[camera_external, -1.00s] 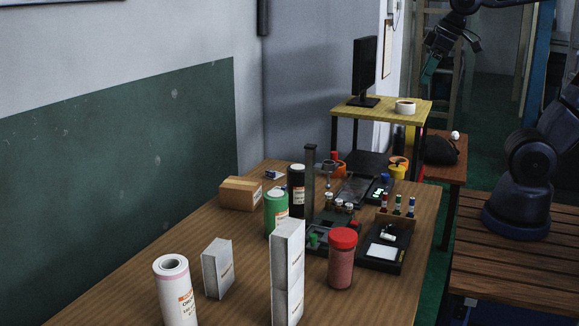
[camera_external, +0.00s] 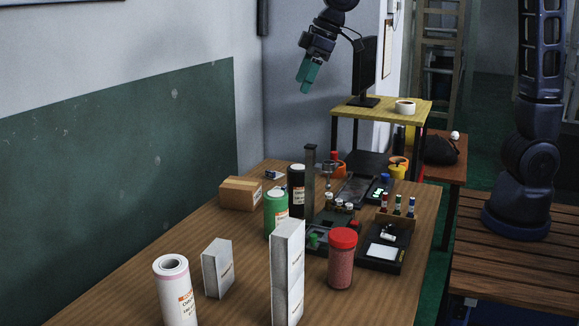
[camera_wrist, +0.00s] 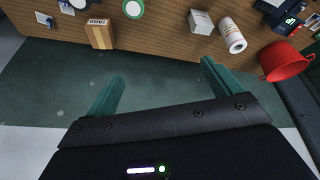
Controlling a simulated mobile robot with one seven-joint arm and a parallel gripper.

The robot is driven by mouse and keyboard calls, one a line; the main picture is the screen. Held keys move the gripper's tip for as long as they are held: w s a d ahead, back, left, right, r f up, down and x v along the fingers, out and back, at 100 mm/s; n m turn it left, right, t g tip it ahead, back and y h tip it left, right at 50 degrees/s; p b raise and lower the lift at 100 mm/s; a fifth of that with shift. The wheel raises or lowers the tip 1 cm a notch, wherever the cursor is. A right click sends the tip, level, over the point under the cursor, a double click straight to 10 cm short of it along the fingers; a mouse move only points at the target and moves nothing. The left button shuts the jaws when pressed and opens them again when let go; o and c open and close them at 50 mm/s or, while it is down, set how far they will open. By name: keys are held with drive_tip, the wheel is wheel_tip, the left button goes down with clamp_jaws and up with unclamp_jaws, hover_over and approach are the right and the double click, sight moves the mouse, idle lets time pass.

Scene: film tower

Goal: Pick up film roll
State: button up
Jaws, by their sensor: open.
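Several upright rolls stand on the wooden workbench (camera_external: 120,290). A white roll with a pink rim and orange label (camera_external: 175,290) is at the front left; what looks like the same roll shows in the wrist view (camera_wrist: 232,36). A green roll (camera_external: 275,213) and a black roll (camera_external: 297,193) stand further back. I cannot tell for sure which is the film roll. My gripper (camera_external: 304,88) hangs high above the back of the bench, green fingers pointing down. In the wrist view my gripper (camera_wrist: 160,82) is open and empty, with no roll between its fingers.
White boxes (camera_external: 217,268) (camera_external: 288,272) and a red-lidded jar (camera_external: 342,260) stand near the front rolls. A brown carton (camera_external: 240,193) is by the wall. A monitor (camera_external: 364,70) is on the yellow-topped stand (camera_external: 385,107). A red bucket (camera_wrist: 285,62) shows in the wrist view.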

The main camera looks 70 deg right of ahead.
drive_tip(key=w+a+f+n+y, duration=0.1)
drive_tip(key=w+a+f, duration=0.3)
drive_tip(key=a, duration=0.5)
drive_tip(key=w+a+f+n, duration=0.1)
drive_tip(key=w+a+f, duration=0.4)
drive_tip(key=a, duration=0.4)
drive_tip(key=n+g+y, duration=0.1)
drive_tip(key=n, duration=0.2)
approach(177, 264)
drive_tip(key=w+d, duration=0.1)
drive_tip(key=w+d+f, duration=0.1)
drive_tip(key=d, duration=0.1)
drive_tip(key=shift+w+f, duration=0.15)
drive_tip(key=shift+w, duration=0.15)
drive_tip(key=shift+s+x, duration=0.2)
drive_tip(key=shift+x, duration=2.5)
drive_tip(key=shift+s+x, duration=0.2)
drive_tip(key=shift+x, duration=2.5)
drive_tip(key=shift+a, duration=0.1)
drive_tip(key=c, duration=1.9)
